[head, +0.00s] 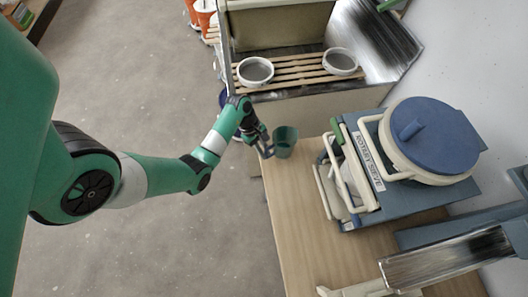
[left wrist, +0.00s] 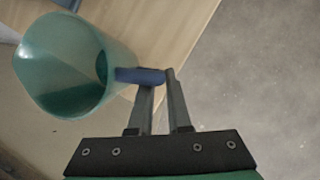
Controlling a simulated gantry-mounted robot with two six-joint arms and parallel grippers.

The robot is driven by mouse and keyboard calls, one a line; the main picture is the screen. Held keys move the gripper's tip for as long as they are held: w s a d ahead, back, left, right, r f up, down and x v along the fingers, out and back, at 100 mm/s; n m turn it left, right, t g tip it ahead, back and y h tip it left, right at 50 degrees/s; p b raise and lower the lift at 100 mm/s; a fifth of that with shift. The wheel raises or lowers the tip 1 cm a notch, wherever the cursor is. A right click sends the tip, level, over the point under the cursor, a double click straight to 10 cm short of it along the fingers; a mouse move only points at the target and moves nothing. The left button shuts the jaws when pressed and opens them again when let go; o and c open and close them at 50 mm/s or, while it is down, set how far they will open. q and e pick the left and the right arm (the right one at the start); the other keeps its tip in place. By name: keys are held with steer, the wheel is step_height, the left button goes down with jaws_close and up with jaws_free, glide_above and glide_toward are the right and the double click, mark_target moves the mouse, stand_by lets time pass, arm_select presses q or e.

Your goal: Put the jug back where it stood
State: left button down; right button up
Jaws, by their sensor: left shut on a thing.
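The jug (head: 286,139) is green and see-through, with a blue handle. It shows at the back left corner of the wooden table (head: 286,218) in the head view. My left gripper (head: 267,151) is at its left side. In the left wrist view the jug (left wrist: 62,70) is at the upper left, and its blue handle (left wrist: 136,75) lies between my left gripper's fingertips (left wrist: 156,76), which are shut on it. I cannot tell whether the jug's base touches the table. My right gripper is not in view.
A rotary sieve machine with a blue lid (head: 433,134) stands on the table right of the jug. Behind, a slatted wooden rack (head: 296,69) holds two white round sieves (head: 255,71). Orange buckets (head: 205,14) stand at the back left. The table's left front is clear.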

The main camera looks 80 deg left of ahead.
arm_select(q)
steer(key=shift+f+b, duration=0.35)
steer(key=shift+f, duration=1.1)
steer(key=shift+f, duration=0.15)
steer(key=c, duration=0.9)
jaws_free()
steer(key=shift+o, duration=0.2)
steer(key=p+v, duration=0.5)
steer(key=v, duration=0.7)
